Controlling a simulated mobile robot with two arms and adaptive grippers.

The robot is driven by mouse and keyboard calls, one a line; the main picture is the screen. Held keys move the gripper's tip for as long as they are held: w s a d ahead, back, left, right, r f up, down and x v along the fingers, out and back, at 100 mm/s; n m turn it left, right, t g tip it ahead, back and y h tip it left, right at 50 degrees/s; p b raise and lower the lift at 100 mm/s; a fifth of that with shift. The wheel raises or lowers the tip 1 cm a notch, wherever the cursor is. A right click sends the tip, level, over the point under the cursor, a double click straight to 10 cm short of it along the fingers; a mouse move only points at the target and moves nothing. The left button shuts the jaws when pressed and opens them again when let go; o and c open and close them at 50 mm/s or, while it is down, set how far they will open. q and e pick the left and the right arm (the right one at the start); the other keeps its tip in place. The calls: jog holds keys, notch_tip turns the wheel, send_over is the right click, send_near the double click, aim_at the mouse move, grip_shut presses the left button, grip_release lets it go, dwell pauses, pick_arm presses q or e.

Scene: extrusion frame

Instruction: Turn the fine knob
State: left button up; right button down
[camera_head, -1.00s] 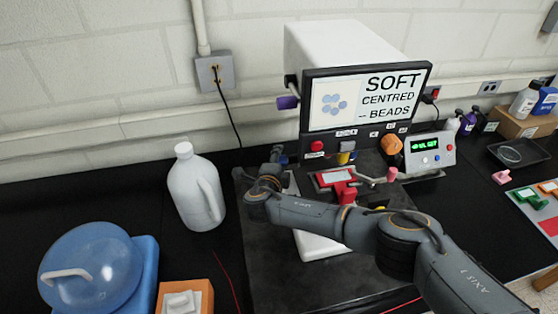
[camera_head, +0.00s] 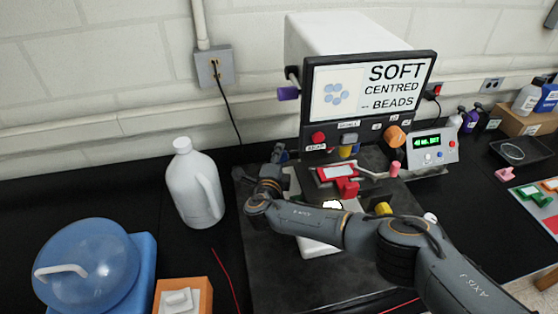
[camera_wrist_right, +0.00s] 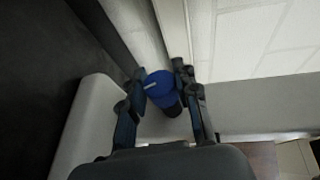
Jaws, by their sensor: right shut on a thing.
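A round blue knob (camera_wrist_right: 160,84) with a pale line on its face sits between the fingers of my right gripper (camera_wrist_right: 162,80) in the right wrist view. The fingers are shut on its sides. In the head view my right gripper (camera_head: 279,153) reaches the left side of the microscope-like instrument (camera_head: 342,70), low beside its screen. The knob is mostly hidden there by the gripper, and I cannot read a label on it. A purple knob (camera_head: 288,93) is higher on the same side. My left gripper is not in view.
My right forearm lies across the front of the instrument, close to a red holder (camera_head: 340,178) and a yellow knob (camera_head: 381,209). A white jug (camera_head: 194,185) stands left of the gripper. A control box (camera_head: 431,148) is on the right.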

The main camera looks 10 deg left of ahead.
jog(key=m+t+b, duration=0.1)
jog(key=t+b, duration=0.1)
jog(key=b, duration=0.1)
jog(key=t+b, duration=0.1)
jog(key=b, duration=0.2)
jog(key=shift+f+m+t, duration=0.3)
jog(key=shift+m+t, duration=0.1)
jog(key=shift+r+t+b, duration=0.25)
jog(key=shift+t+b, duration=0.15)
jog(key=shift+b, duration=0.35)
jog(key=c, duration=1)
grip_release()
jog(key=shift+d, duration=0.1)
jog(key=shift+s, duration=0.1)
jog(key=shift+s+f, duration=0.1)
jog(key=shift+s, duration=0.15)
jog(key=v, duration=0.7)
jog(key=shift+w, duration=0.1)
